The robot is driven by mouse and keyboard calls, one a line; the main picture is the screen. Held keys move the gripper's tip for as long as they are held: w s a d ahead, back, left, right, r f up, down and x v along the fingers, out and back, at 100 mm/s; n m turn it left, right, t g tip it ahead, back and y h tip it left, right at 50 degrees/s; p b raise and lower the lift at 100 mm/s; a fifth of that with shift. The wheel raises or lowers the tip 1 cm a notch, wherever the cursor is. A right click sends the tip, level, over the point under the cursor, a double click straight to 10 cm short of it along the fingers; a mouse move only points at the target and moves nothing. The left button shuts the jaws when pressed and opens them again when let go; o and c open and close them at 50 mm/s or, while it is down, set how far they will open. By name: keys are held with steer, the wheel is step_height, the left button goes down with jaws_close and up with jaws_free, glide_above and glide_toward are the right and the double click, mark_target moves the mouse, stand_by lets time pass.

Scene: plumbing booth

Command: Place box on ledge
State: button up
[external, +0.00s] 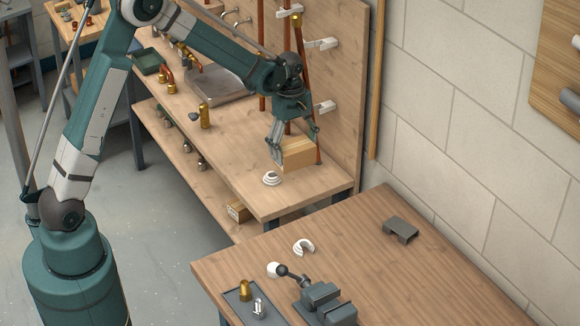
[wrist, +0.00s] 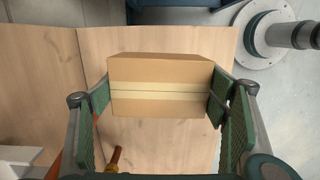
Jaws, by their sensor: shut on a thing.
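A tan cardboard box (external: 300,153) with a pale tape strip is at the near end of the wooden bench, close to the upright back panel. My gripper (external: 295,142) reaches down over it, with a finger on each side. In the wrist view the box (wrist: 160,72) sits level between the green pads of my gripper (wrist: 160,98), which is shut on it. I cannot tell whether its underside touches the bench top (external: 240,165). No part is clearly marked as the ledge; the bench top and a lower shelf (external: 215,200) are in view.
A white coiled roll (external: 271,178) lies just in front of the box. Copper pipes (external: 303,60) and white brackets (external: 322,106) stand on the back panel behind. A brass fitting (external: 204,115) and a grey tray (external: 222,85) are further back.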

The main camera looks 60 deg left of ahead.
steer(key=s+a+r+n+t, duration=0.1)
steer(key=a+n, duration=1.3)
steer(key=a, duration=0.5)
steer(key=shift+s+a+r+y, duration=0.2)
steer(key=shift+s+a+y, duration=0.05)
steer(key=shift+a+y, duration=0.05)
steer(key=shift+f, duration=0.1)
steer(key=shift+f, duration=3.05)
steer(key=shift+f+b, duration=0.35)
steer(key=shift+f, duration=1.55)
steer(key=shift+f, duration=0.15)
steer(key=o, duration=1)
